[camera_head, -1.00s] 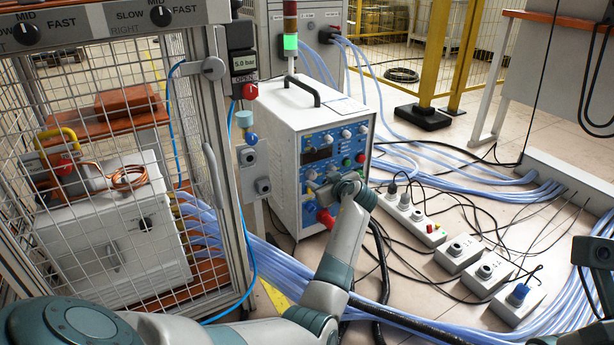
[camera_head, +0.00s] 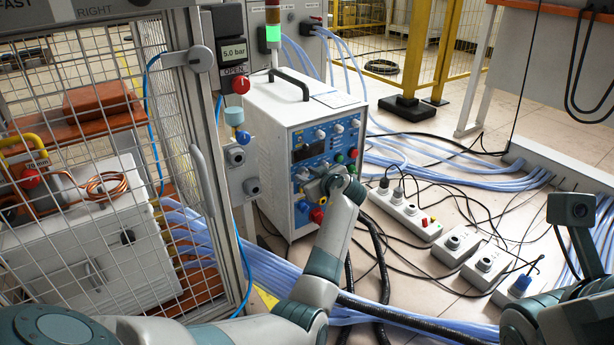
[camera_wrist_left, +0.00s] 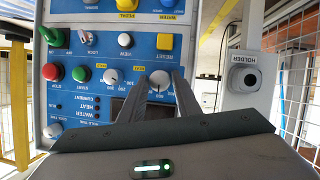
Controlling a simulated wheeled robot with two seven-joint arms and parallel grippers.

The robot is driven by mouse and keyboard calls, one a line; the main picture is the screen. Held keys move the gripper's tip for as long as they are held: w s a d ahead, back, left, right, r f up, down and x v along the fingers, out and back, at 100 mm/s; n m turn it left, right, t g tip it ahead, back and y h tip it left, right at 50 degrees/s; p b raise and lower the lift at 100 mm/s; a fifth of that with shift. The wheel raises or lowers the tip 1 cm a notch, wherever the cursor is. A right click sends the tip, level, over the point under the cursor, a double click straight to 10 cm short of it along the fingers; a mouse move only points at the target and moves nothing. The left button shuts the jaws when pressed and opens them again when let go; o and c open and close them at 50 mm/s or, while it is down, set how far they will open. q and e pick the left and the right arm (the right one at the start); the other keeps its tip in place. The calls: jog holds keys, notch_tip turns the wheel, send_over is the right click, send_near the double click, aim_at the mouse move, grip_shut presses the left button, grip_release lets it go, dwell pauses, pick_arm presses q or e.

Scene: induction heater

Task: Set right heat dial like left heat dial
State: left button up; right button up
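The heater's blue control panel (camera_head: 330,145) faces me; my left gripper (camera_head: 308,186) is at its lower left part. In the left wrist view the panel appears upside down. Two white heat dials sit side by side there: one (camera_wrist_left: 111,77) outside my fingers, next to the green START button, and one (camera_wrist_left: 160,80) between the fingertips of my left gripper (camera_wrist_left: 160,76). The dial between the fingers is the left one with the panel upright. The fingers stand apart; firm contact does not show. The dials' exact settings are too small to read. My right gripper (camera_head: 573,212) shows only partly, away from the panel.
A mesh cage (camera_head: 90,190) stands on the left, with a post carrying a HOLDER box (camera_wrist_left: 243,78) beside the panel. A power strip (camera_head: 405,212), small socket boxes (camera_head: 455,245) and many cables cover the floor on the right.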

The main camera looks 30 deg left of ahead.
pick_arm(q)
jog(key=c, duration=0.5)
